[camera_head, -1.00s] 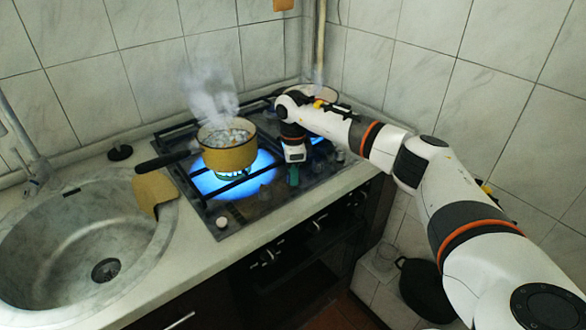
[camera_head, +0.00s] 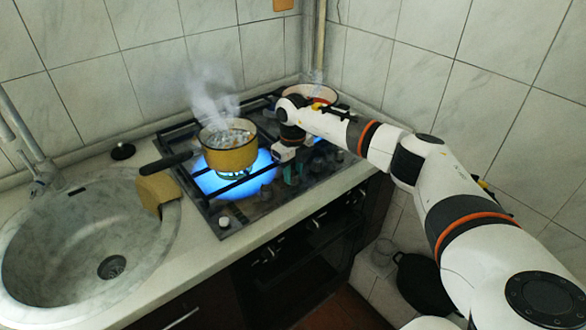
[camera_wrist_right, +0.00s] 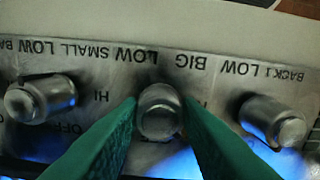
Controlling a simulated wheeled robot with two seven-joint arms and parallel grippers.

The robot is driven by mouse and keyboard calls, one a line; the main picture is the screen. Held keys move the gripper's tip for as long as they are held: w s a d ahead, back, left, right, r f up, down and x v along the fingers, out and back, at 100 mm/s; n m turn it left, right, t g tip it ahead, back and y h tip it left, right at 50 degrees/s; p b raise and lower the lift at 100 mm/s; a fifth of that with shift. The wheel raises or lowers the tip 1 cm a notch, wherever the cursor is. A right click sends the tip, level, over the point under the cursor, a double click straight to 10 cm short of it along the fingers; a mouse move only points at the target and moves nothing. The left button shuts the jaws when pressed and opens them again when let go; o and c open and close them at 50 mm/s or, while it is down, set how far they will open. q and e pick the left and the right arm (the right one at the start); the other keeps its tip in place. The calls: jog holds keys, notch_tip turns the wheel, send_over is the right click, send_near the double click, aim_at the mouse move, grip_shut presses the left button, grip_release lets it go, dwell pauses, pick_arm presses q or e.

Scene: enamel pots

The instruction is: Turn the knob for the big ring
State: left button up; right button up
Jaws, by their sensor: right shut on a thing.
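In the right wrist view the middle metal knob (camera_wrist_right: 159,112) stands between the two green fingertips of my right gripper (camera_wrist_right: 160,118), which is shut on it. The upside-down words LOW and BIG are printed beside this knob. In the head view my right gripper (camera_head: 291,174) reaches down to the right part of the hob (camera_head: 240,218); its fingers and the gripped knob are hard to make out there. Blue flame (camera_head: 232,182) burns under the yellow pot (camera_head: 230,152). My left gripper is out of view.
Neighbouring knobs stand close on the left (camera_wrist_right: 40,98) and right (camera_wrist_right: 272,120). The yellow pot steams, its dark handle (camera_head: 166,163) pointing left. A red-rimmed pot (camera_head: 322,92) stands at the back right. A sink (camera_head: 60,270) lies left.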

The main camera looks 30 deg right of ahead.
jog(key=m+p, duration=0.1)
jog(key=m, duration=0.4)
jog(key=shift+r+m+p, duration=0.1)
jog(key=shift+m+p, duration=0.2)
jog(key=shift+p, duration=0.1)
jog(key=shift+m+p, duration=0.8)
jog(key=shift+m, duration=1.5)
jog(key=o, duration=1)
notch_tip(320, 180, up, 12)
jog(key=shift+f+b, duration=0.1)
jog(key=shift+b, duration=1.05)
